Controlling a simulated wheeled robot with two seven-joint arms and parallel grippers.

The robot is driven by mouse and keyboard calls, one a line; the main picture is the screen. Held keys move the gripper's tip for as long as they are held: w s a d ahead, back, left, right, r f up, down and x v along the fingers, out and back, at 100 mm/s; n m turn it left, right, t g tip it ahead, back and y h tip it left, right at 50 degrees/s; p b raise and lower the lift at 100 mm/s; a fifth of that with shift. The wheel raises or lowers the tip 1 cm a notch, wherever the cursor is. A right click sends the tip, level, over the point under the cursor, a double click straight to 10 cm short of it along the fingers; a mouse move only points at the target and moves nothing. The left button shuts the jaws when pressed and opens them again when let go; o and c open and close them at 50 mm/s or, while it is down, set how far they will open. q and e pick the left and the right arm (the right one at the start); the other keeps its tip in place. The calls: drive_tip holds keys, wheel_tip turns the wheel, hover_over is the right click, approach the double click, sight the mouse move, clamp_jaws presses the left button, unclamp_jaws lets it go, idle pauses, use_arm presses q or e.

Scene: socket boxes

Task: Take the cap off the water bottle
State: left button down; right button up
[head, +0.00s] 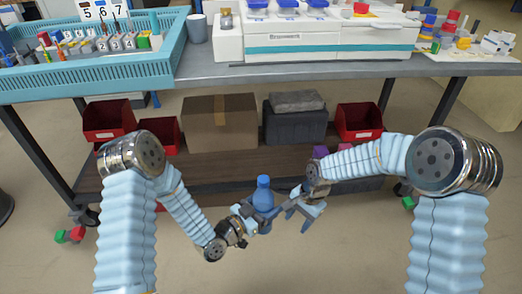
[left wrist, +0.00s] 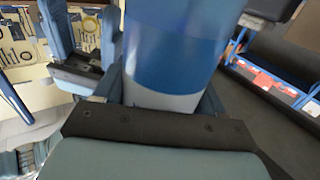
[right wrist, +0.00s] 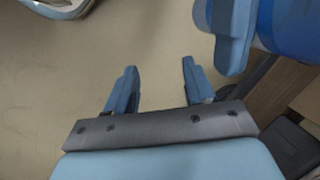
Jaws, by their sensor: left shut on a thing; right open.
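The blue water bottle (head: 264,197) is held upright in mid-air in front of the bench, with its blue cap (head: 263,180) on top. My left gripper (head: 256,217) is shut around the bottle's lower body. In the left wrist view the bottle (left wrist: 172,50) fills the space between the fingers; its cap is out of that frame. My right gripper (head: 305,217) is open and empty, just right of the bottle and apart from it. In the right wrist view its two fingers (right wrist: 159,80) have only floor between them, and part of the bottle (right wrist: 297,25) shows at the upper right.
A workbench (head: 330,69) stands behind, with a teal tray (head: 95,72) and a white machine (head: 318,42) on it. Its lower shelf (head: 225,172) carries a cardboard box (head: 220,123), a dark crate (head: 294,126) and red bins (head: 359,121). Open floor lies around the grippers.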

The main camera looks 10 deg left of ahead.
wheel_tip(320, 180, up, 5)
drive_tip(key=w+a+m+h, duration=0.1)
drive_tip(key=w, duration=0.1)
wheel_tip(320, 180, up, 20)
drive_tip(key=m+h, duration=0.1)
drive_tip(key=m, duration=0.6)
hover_over(261, 177)
drive_tip(key=shift+d+f+t, duration=0.1)
drive_tip(key=shift+f+t, duration=0.05)
drive_tip(key=shift+t, duration=0.25)
wheel_tip(261, 177, down, 8)
drive_tip(key=shift+r, duration=0.2)
drive_tip(key=shift+c, duration=0.2)
